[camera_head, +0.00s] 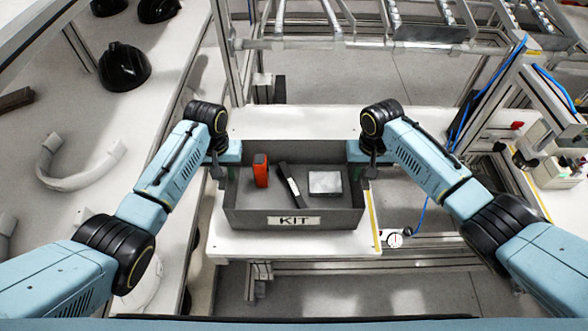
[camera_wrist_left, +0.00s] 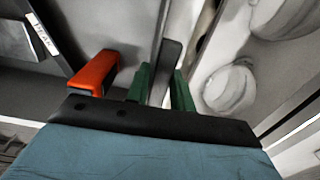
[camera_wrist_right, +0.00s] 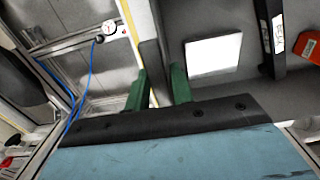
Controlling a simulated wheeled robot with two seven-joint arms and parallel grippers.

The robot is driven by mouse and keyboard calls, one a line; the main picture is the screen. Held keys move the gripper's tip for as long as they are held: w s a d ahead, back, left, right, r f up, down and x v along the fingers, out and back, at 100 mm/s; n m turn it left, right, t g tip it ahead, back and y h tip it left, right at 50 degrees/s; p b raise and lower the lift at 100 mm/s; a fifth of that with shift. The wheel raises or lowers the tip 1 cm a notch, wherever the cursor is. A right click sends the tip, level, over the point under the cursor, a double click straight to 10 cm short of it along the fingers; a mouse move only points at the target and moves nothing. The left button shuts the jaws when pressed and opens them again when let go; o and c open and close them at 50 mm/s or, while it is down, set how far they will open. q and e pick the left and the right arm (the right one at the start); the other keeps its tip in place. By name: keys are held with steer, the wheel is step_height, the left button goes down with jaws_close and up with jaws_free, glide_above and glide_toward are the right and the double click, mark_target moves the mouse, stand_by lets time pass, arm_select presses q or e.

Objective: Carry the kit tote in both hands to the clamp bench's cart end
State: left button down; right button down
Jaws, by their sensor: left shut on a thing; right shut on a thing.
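The kit tote (camera_head: 248,217) is a grey open box with a "KIT" label on its front, in the middle of the head view. It holds an orange item (camera_head: 261,170), a black bar-shaped item (camera_head: 289,186) and a pale square item (camera_head: 325,182). My left gripper (camera_head: 219,170) is shut on the tote's left wall; its green fingers (camera_wrist_left: 160,88) straddle the wall in the left wrist view. My right gripper (camera_head: 369,166) is shut on the right wall, with green fingers (camera_wrist_right: 160,90) either side. The tote looks level over a white bench top (camera_head: 290,243); I cannot tell whether it touches.
A white table on the left carries black helmet shells (camera_head: 124,65) and a pale curved piece (camera_head: 80,178). A metal frame rack (camera_head: 330,40) stands behind. At right are a post with blue cable (camera_head: 471,110) and a round gauge (camera_head: 394,240).

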arm_select(q)
steer(key=shift+w+a+f+b, duration=0.1)
steer(key=shift+a+f+b, duration=0.05)
steer(key=shift+f+b, duration=0.45)
arm_select(e)
steer(key=shift+w+d+f, duration=0.1)
steer(key=shift+d+f, duration=0.05)
steer(key=shift+f, duration=0.45)
arm_select(q)
steer(key=c, duration=1.5)
jaws_free()
arm_select(e)
steer(key=c, duration=1.5)
jaws_free()
arm_select(q)
steer(key=o, duration=0.3)
arm_select(e)
steer(key=o, duration=0.3)
arm_select(q)
steer(key=shift+r, duration=0.1)
arm_select(e)
steer(key=shift+r, duration=0.3)
arm_select(q)
step_height(320, 180, up, 12)
arm_select(e)
step_height(320, 180, up, 12)
steer(key=shift+f, duration=0.25)
